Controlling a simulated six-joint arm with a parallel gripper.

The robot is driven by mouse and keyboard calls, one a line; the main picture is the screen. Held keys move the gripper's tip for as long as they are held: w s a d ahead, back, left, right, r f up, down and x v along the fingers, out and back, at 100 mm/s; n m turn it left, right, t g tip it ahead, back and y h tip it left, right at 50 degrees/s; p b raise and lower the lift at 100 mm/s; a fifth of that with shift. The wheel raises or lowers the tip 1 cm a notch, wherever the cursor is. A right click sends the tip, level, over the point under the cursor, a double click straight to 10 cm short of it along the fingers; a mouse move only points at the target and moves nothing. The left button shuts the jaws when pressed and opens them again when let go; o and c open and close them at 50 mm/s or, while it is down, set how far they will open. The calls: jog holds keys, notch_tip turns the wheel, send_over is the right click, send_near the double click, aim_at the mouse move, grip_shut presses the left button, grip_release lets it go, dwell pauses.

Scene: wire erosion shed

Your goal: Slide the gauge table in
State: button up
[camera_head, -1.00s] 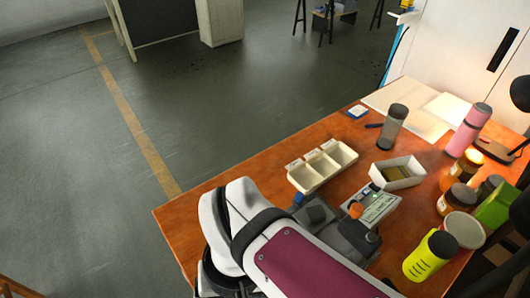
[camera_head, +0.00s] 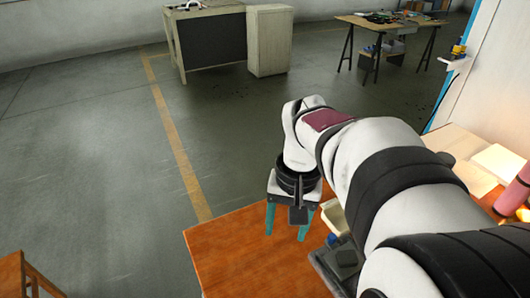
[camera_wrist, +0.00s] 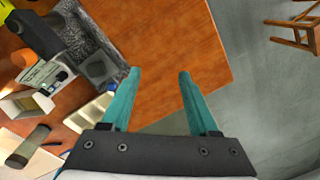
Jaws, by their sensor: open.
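The dark grey device that seems to carry the gauge table lies at upper left in the wrist view (camera_wrist: 75,42), with a square grey block (camera_wrist: 98,68) on its near side. I cannot tell for sure which part is the table or how far out it stands. In the head view only part of the device (camera_head: 338,262) shows; my arm hides the rest. My gripper (camera_head: 287,236) points down over the bench's left end, its teal fingers apart and empty. In the wrist view my gripper (camera_wrist: 160,72) shows bare wood between its fingers, with the device to the left.
The orange wooden bench (camera_head: 232,250) is bare at its left end. In the wrist view a compartment tray (camera_wrist: 90,112), a white box (camera_wrist: 28,103) and a grey cylinder (camera_wrist: 27,147) lie to the left. A wooden chair (camera_wrist: 294,30) stands on the floor beyond.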

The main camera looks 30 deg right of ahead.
jog(key=w+d+f+m, duration=0.1)
jog(key=w+d, duration=0.2)
jog(key=d, duration=0.6)
send_over(333, 236)
notch_tip(333, 236, down, 3)
jog(key=shift+m+h, duration=0.3)
jog(key=shift+h, duration=0.1)
notch_tip(333, 236, down, 16)
jog(key=shift+r, duration=0.25)
grip_shut()
jog(key=shift+r, duration=0.1)
